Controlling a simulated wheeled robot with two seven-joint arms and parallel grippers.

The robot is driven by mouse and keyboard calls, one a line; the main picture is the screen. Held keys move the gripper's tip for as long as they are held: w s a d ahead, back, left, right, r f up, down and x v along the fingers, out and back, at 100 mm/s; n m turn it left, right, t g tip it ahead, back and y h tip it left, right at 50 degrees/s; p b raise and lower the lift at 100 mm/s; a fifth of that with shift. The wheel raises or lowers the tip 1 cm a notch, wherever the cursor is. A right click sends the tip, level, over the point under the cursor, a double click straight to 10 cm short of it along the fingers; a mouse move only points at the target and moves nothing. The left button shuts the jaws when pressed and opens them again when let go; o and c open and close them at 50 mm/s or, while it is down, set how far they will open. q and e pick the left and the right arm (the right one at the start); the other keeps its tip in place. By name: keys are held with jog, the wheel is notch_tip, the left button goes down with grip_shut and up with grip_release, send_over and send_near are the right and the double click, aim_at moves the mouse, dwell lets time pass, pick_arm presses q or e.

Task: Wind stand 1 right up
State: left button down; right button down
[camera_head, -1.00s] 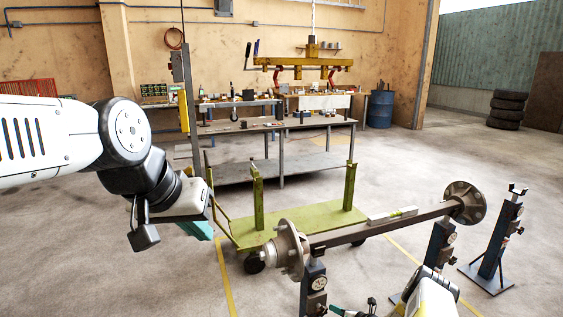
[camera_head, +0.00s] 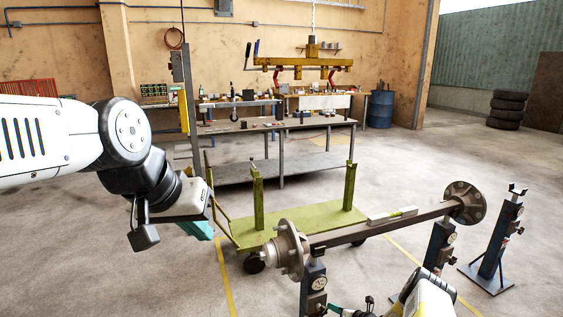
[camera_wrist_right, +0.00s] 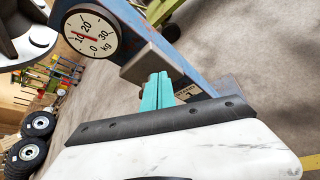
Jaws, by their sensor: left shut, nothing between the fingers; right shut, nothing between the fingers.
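Stand 1 is a blue post stand (camera_head: 313,286) with a round dial, under the left end of the axle (camera_head: 375,229) near its hub (camera_head: 287,250). My right gripper (camera_head: 338,310) is low beside this stand. Its teal fingers (camera_wrist_right: 158,90) are shut and empty, their tips close to the grey block; contact cannot be told. My left gripper (camera_head: 203,232) is shut and empty, left of the green cart. The stand's crank is not clearly visible.
A level (camera_head: 392,215) lies on the axle. Another blue stand (camera_head: 439,245) is under its right end, and a separate one (camera_head: 498,240) stands further right. The green cart (camera_head: 300,228) is behind the axle. A yellow lifting beam (camera_head: 305,64) hangs at the back.

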aim_at(327, 309)
jog(key=shift+s+a+f, duration=0.1)
jog(key=shift+s+a, duration=0.1)
jog(key=shift+a, duration=0.05)
jog(key=shift+a, duration=0.1)
jog(key=shift+s+a+r, duration=0.3)
jog(key=shift+a+r, duration=0.05)
jog(key=shift+a, duration=0.3)
jog(key=shift+s+a+r, duration=0.25)
jog(key=shift+a+r, duration=0.1)
jog(key=shift+a, duration=0.3)
jog(key=shift+s+a, duration=0.1)
jog(key=shift+a, duration=0.05)
dwell(0.4)
jog(key=s+d, duration=0.1)
jog(key=s, duration=0.2)
jog(key=s+d+r, duration=0.1)
jog(key=s, duration=0.1)
jog(key=shift+d, duration=0.35)
